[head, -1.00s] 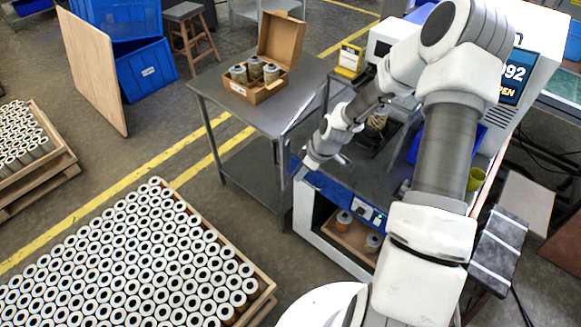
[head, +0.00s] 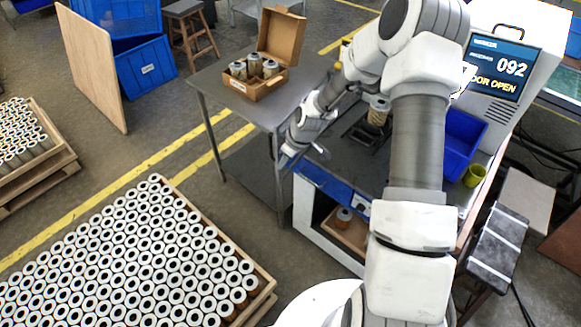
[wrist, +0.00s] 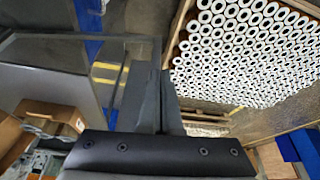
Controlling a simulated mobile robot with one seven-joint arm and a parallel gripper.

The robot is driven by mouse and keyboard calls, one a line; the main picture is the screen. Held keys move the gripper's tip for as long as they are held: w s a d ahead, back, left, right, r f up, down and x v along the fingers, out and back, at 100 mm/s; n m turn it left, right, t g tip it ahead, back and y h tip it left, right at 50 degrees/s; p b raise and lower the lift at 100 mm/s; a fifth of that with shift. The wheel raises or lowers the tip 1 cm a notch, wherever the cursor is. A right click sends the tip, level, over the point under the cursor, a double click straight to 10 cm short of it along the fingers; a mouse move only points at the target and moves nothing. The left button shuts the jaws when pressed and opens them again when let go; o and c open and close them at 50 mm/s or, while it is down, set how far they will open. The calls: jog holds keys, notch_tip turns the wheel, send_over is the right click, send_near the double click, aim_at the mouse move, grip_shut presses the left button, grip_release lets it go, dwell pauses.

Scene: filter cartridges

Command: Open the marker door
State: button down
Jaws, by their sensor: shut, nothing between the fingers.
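The marker is the white machine with a screen (head: 500,68) at the upper right of the head view; its yellow text reads "DOOR OPEN", beside the number 092. A cartridge (head: 377,112) stands at its dark work area, partly hidden by my arm. I cannot make out the door panel itself. My gripper (head: 287,160) is over the left front edge of the marker bench, near the blue front strip (head: 330,184). In the wrist view my gripper's fingers (wrist: 167,105) are together and empty, with nothing held.
A steel table (head: 215,88) carries an open cardboard box (head: 255,88) of cartridges left of the marker. A large pallet of cartridges (head: 258,291) fills the lower left floor. A blue bin (head: 463,140) and a yellow-green cup (head: 474,175) stand on the bench's right.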

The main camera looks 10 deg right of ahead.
jog(key=w+a+m+b, duration=0.2)
jog(key=w+a+b, duration=0.1)
jog(key=w+a, duration=0.2)
jog(key=shift+m+t+h+b, duration=0.3)
jog(key=shift+m+h+b, duration=0.1)
jog(key=shift+s+d, duration=0.1)
